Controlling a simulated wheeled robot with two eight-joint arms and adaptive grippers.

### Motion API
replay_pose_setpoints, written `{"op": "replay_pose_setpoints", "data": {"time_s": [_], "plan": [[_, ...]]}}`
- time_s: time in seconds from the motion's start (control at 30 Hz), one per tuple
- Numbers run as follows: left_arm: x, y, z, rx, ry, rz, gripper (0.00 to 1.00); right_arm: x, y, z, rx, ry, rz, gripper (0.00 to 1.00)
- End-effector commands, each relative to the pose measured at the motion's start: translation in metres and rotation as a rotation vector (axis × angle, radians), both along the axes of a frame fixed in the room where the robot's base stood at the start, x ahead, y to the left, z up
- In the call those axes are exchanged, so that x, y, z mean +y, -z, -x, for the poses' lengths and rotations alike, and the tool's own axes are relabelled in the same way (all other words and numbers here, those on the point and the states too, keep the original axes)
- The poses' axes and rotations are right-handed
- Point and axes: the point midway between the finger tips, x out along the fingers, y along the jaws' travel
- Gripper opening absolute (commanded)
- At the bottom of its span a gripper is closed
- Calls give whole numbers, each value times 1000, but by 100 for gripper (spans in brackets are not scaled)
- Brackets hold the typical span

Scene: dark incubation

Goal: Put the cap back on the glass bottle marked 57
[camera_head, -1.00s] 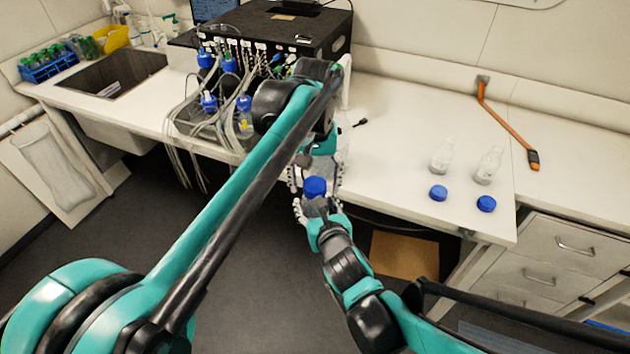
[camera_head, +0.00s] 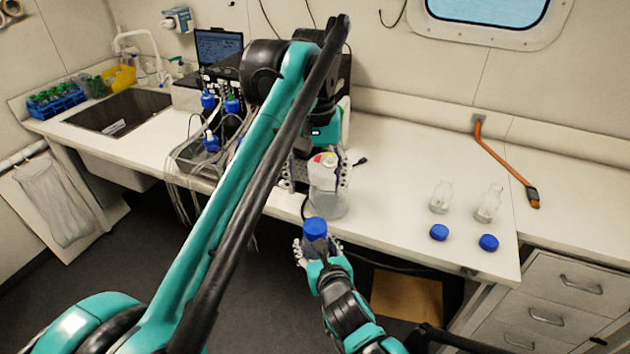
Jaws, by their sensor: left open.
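A large clear bottle (camera_head: 327,203) with a pale top bearing small red and yellow marks is near the table's front edge. My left gripper (camera_head: 316,176) is open, its fingers on either side of the bottle's upper part. I cannot tell whether they touch it. My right gripper (camera_head: 317,243) is below and in front of the bottle, shut on a blue cap (camera_head: 315,228), which is apart from it. Two small clear bottles, one left (camera_head: 441,196) and one right (camera_head: 488,204), stand uncapped on the table. No number is readable on any bottle.
Two blue caps, left (camera_head: 439,232) and right (camera_head: 488,242), lie before the small bottles. An orange-handled tool (camera_head: 507,165) lies behind right. Tubed blue-capped bottles (camera_head: 211,142) stand left of my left arm. The table between the large and small bottles is clear.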

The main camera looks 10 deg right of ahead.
Motion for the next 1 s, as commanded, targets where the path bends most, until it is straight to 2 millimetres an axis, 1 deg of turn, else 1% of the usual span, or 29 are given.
{"op": "replay_pose_setpoints", "data": {"time_s": [0.53,0.63,0.77,0.87,1.0], "plan": [[0,-1,0,0,0,0,69,0,0,0,-1,0,0,0],[5,0,0,-8,-4,4,69,0,0,0,-1,0,0,0],[27,5,1,-44,-18,22,69,0,0,0,-1,-1,0,0],[54,14,6,-94,-34,43,69,0,0,0,-1,-1,0,0],[99,35,19,-183,-57,70,69,0,0,0,-1,0,0,0]]}}
